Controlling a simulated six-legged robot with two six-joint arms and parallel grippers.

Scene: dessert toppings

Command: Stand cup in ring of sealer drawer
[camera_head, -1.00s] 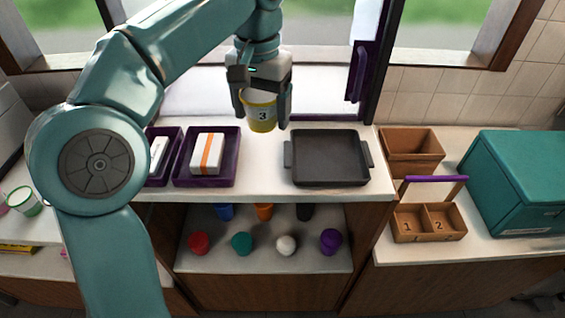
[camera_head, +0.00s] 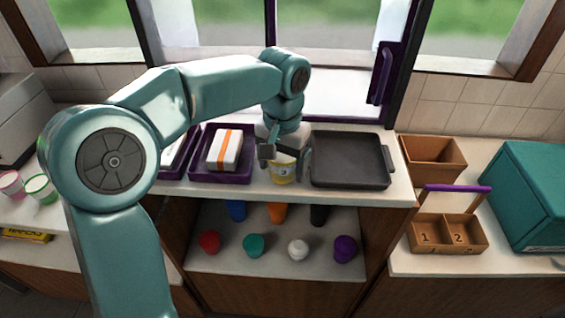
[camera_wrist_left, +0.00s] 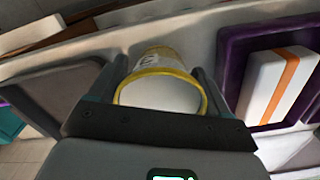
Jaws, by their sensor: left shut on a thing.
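A white cup with yellow bands (camera_head: 281,175) is between the fingers of my left gripper (camera_head: 285,158), low at the counter between a purple tray and a dark tray. In the left wrist view the cup (camera_wrist_left: 163,62) shows its yellow rim and pale top between the two fingers (camera_wrist_left: 160,95). I cannot tell whether its base touches the counter. A grey machine (camera_head: 22,105) stands at the far left, partly behind my arm; I cannot tell whether it is the sealer. No drawer ring is visible. My right gripper is not in view.
The purple tray (camera_head: 221,183) holds a white box with an orange stripe (camera_head: 225,149). The dark tray (camera_head: 350,160) lies close right of the cup. Several coloured cups stand on the shelf (camera_head: 275,268) below. A numbered wooden caddy (camera_head: 447,248) and teal box (camera_head: 540,190) are right.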

